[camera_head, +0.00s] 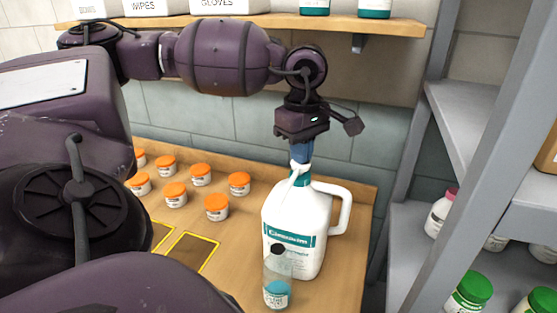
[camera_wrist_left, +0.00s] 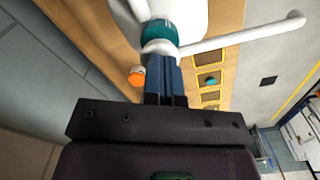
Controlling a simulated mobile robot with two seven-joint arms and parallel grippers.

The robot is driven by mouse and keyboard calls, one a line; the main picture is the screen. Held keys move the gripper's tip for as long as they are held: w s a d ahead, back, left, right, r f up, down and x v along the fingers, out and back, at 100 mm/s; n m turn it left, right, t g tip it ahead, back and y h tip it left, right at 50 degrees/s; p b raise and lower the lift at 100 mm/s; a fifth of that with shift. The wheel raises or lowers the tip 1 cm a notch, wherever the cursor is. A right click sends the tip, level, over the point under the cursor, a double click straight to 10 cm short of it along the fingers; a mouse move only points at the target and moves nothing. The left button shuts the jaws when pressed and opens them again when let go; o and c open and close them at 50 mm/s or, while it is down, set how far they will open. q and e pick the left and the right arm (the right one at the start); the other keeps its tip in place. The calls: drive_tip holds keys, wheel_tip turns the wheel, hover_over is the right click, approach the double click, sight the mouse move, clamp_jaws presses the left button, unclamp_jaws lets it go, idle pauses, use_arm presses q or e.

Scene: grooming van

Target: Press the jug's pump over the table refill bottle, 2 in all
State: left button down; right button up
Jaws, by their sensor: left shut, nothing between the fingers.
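The white jug (camera_head: 297,218) with a teal label and a side handle stands upright on the wooden table. Its white pump (camera_head: 300,176) is on top; the wrist view shows the teal collar (camera_wrist_left: 158,34) under the pump head (camera_wrist_left: 160,47). The small clear table refill bottle (camera_head: 277,290), with teal contents low inside, stands in front of the jug, partly overlapping it. My left gripper (camera_head: 300,153) points down, shut and empty, its fingertips (camera_wrist_left: 164,62) at the pump head, seemingly touching it. My right gripper is not seen.
Several orange-lidded jars (camera_head: 176,194) stand left of the jug. Yellow-outlined rectangles (camera_head: 195,252) mark the table. A wall shelf (camera_head: 390,26) with boxes and bottles is above. Grey shelving (camera_head: 465,130) holding green-lidded jars (camera_head: 472,290) bounds the right side.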

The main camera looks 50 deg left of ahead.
use_arm(q)
drive_tip(key=shift+f, duration=0.3)
drive_tip(key=shift+r, duration=0.1)
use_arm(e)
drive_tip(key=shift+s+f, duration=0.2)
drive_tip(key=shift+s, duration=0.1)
use_arm(q)
drive_tip(key=shift+r+p, duration=0.35)
drive_tip(key=shift+r, duration=0.25)
drive_tip(key=shift+r+p, duration=0.75)
drive_tip(key=shift+r, duration=0.65)
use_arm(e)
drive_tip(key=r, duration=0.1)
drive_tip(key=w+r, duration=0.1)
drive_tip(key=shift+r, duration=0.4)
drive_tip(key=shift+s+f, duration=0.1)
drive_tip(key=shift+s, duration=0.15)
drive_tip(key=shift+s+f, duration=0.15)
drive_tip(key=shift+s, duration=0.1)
